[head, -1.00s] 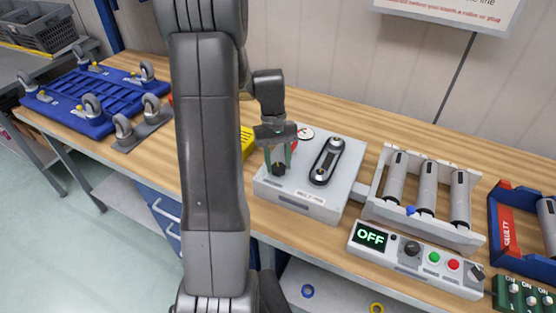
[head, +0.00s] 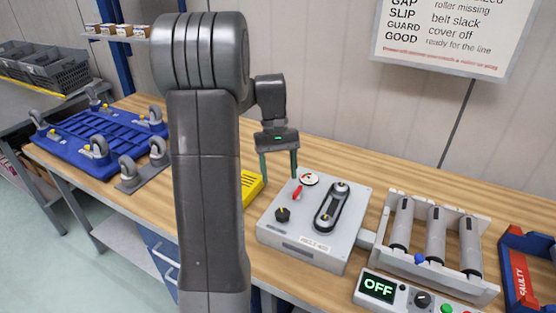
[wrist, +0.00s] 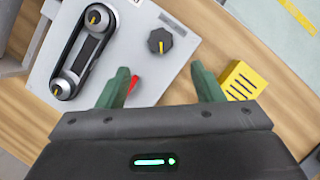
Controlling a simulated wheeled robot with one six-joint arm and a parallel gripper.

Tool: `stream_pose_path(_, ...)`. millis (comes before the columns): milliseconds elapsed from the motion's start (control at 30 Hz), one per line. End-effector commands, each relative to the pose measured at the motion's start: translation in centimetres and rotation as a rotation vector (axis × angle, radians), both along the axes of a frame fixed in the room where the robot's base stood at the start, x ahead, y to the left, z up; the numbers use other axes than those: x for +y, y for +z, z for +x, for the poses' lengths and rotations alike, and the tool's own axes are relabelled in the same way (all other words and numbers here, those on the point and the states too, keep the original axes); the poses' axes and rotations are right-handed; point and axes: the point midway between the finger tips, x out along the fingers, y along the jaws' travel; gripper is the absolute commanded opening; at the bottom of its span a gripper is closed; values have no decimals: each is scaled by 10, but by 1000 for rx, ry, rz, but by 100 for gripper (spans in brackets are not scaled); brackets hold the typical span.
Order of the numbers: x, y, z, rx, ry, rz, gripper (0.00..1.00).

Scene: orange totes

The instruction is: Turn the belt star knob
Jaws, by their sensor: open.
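The black star knob (head: 282,214) stands on the left front of the grey belt box (head: 340,258). In the wrist view the knob (wrist: 160,40) shows a yellow pointer mark on its top. My gripper (head: 279,176) hangs above and behind the box's left side, pointing down, with its green fingers apart and nothing between them. In the wrist view the open fingers (wrist: 166,84) lie short of the knob, which is clear of them. The black belt (head: 331,208) runs round two pulleys on the box. A red lever (head: 297,192) and a round dial (head: 309,179) sit behind the knob.
A yellow slotted block (head: 251,186) lies just left of the box. A roller frame (head: 430,240) and a control panel (head: 377,287) reading OFF stand to the right. A blue caster dolly (head: 95,145) lies far left. Bare wood shows behind the box.

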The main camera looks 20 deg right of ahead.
Motion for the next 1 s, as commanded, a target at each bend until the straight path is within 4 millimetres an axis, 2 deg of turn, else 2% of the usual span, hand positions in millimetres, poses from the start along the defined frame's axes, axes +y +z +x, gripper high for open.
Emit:
stream_pose_path(133, -1, 21, 9, -1, 1, 0, 61)
stream_pose_path(333, -2, 33, 14, 0, 0, 0, 61)
stream_pose_path(833, -2, 33, 13, 1, 0, 0, 61)
stream_pose_path(1000, -1, 21, 8, 3, 0, 1, 61)
